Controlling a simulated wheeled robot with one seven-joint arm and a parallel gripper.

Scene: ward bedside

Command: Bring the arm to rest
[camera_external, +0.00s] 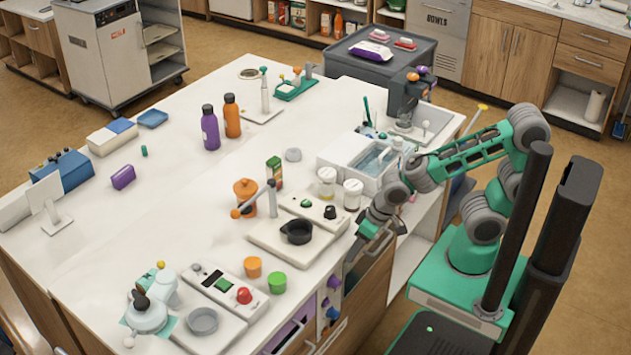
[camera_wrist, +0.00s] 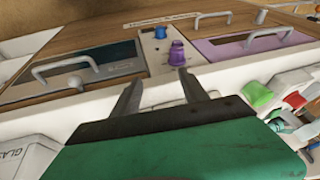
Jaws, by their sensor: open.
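My green and grey arm reaches left from its base to the right-hand edge of the white counter. My gripper (camera_external: 356,254) points downward beside the counter's front face, below the top's edge. In the wrist view my gripper (camera_wrist: 158,88) shows two grey fingers spread apart with nothing between them. A purple cup-like piece (camera_wrist: 177,53) and a blue piece (camera_wrist: 160,32) on the counter front lie beyond the fingertips. The purple piece also shows in the external view (camera_external: 335,281). I cannot tell whether the fingers touch the counter.
The counter (camera_external: 105,262) holds a pan (camera_external: 296,232), two jars, an orange cup (camera_external: 253,267), a green cup (camera_external: 277,283) and a sink (camera_external: 375,158) near my arm. Drawer handles (camera_wrist: 65,64) stick out from the front. Open floor lies behind my base.

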